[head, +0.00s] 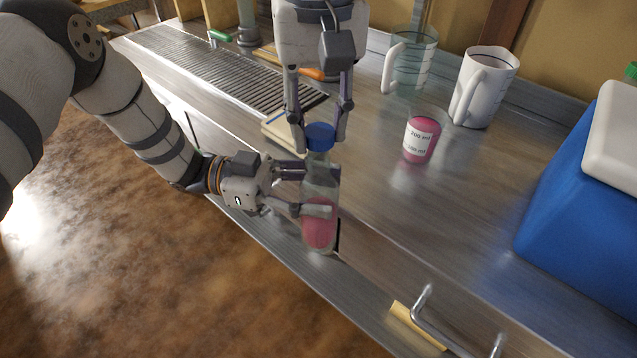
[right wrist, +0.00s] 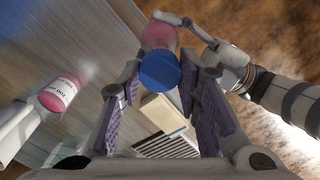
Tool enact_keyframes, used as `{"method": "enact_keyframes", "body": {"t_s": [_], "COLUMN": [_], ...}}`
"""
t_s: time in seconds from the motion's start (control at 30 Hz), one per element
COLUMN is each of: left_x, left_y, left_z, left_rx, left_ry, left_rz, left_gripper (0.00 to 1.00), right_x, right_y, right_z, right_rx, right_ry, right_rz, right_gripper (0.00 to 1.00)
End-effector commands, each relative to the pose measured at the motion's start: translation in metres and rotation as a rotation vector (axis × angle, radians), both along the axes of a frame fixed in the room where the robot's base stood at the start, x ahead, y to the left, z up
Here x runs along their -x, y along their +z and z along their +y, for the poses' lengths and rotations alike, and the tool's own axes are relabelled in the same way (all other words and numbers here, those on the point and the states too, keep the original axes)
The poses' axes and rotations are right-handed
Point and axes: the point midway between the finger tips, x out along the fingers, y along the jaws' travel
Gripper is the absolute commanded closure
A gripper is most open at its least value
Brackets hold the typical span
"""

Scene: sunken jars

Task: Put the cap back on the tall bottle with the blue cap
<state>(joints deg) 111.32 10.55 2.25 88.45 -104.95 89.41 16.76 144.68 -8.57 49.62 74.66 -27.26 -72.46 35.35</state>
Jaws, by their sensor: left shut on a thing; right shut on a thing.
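The tall clear bottle (head: 320,236) with pink liquid in its lower part stands upright near the front edge of the counter. My left gripper (head: 320,191) is shut around the bottle's body from the left. The blue cap (head: 320,133) is at the bottle's mouth, in line with the neck. My right gripper (head: 320,145) comes down from above and is shut on the cap. In the right wrist view the cap (right wrist: 160,68) sits between the fingertips and hides the neck. I cannot tell whether the cap is fully seated.
A small labelled cup of pink liquid (head: 421,140), a clear jug (head: 412,68) and a white jug (head: 488,90) stand at the back right. A blue cooler (head: 575,200) is at the right. A pale board (head: 283,136) and a ribbed drainer (head: 215,72) lie behind my grippers.

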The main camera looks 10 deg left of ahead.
Motion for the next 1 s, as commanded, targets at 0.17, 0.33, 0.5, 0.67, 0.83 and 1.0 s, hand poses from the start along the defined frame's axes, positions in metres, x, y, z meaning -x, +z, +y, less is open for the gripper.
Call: {"method": "enact_keyframes", "body": {"t_s": [0.17, 0.33, 0.5, 0.67, 0.83, 1.0], "left_x": [0.000, 0.000, 0.000, 0.000, 0.000, 0.000], "left_y": [0.001, 0.001, 0.001, 0.001, 0.001, 0.001], "left_z": [0.000, 0.000, 0.000, 0.000, 0.000, 0.000], "left_rx": [0.001, 0.001, 0.001, 0.001, 0.001, 0.001], "left_ry": [0.000, 0.000, 0.000, 0.000, 0.000, 0.000], "left_rz": [-0.002, -0.001, -0.001, -0.001, -0.001, -0.001], "left_gripper": [1.00, 1.00, 1.00, 1.00, 1.00, 1.00], "right_x": [0.000, 0.000, 0.000, 0.000, 0.000, 0.000], "right_y": [0.001, 0.001, -0.002, -0.012, -0.018, -0.017], "right_z": [0.000, 0.000, 0.000, 0.000, 0.000, 0.000], "right_rx": [0.001, 0.001, 0.001, 0.001, 0.002, 0.001], "right_ry": [-0.001, -0.001, 0.000, 0.000, 0.000, 0.000], "right_rz": [-0.001, -0.001, -0.001, -0.001, -0.002, -0.001], "right_gripper": [0.78, 0.78, 0.78, 0.78, 0.78, 0.78]}}
